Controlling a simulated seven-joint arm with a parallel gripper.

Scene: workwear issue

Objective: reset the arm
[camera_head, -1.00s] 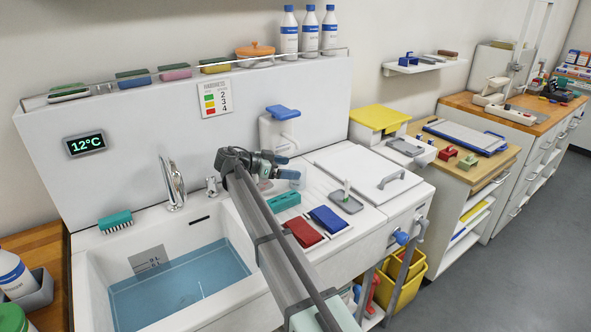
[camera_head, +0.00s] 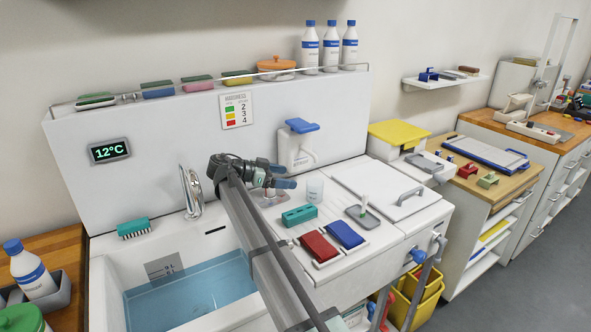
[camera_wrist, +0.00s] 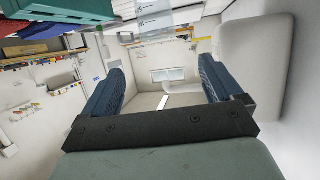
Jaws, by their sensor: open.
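My gripper (camera_head: 285,176) is at the end of my arm, above the sink unit's counter and left of the white dispenser with the blue top (camera_head: 301,145). In the wrist view my gripper (camera_wrist: 160,85) has its two blue fingers wide apart, with nothing between them. A teal block (camera_head: 300,215) lies on the counter just below and right of my gripper; a teal shape also shows at the wrist view's top left (camera_wrist: 60,12). A clear cup (camera_head: 315,189) stands right of my gripper.
The sink (camera_head: 190,292) with blue water lies front left. A red pad (camera_head: 319,247) and a blue pad (camera_head: 345,234) lie on the counter, near a grey tray (camera_head: 362,216). Bottles (camera_head: 331,46) and sponges line the upper ledge. A teal brush (camera_head: 134,228) sits behind the sink.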

